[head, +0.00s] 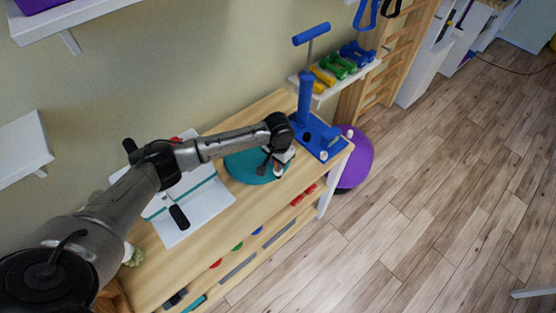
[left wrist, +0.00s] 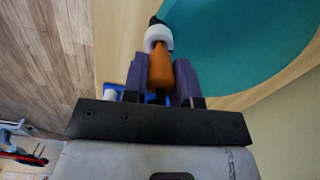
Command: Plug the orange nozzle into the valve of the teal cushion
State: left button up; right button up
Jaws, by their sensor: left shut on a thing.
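The teal cushion (head: 248,167) lies flat on the wooden table, partly hidden by my left gripper (head: 279,166). In the left wrist view, the cushion (left wrist: 235,38) fills the upper right. There my left gripper (left wrist: 161,76) is shut on the orange nozzle (left wrist: 159,80), with a purple-grey finger on each side. A white collar (left wrist: 158,37) and a dark tip (left wrist: 155,20) are in line beyond the orange body, at the cushion's edge. I cannot tell whether these belong to the nozzle or the valve, or whether the two touch. My right gripper is not in view.
A blue upright pump (head: 306,105) on a blue base stands at the table's right end, close to my gripper. A white board (head: 203,205) lies left of the cushion. A shelf with coloured dumbbells (head: 338,66) is behind. A purple ball (head: 356,162) sits beside the table on the floor.

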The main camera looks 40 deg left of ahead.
pick_arm(q)
jog(key=shift+f+p, duration=0.25)
jog(key=shift+p, duration=0.05)
jog(key=o, duration=0.9)
jog(key=shift+o, duration=0.3)
jog(key=shift+r+p, duration=1.45)
jog(key=shift+p, duration=0.5)
jog(key=shift+r+p, duration=2)
jog(key=shift+p, duration=0.6)
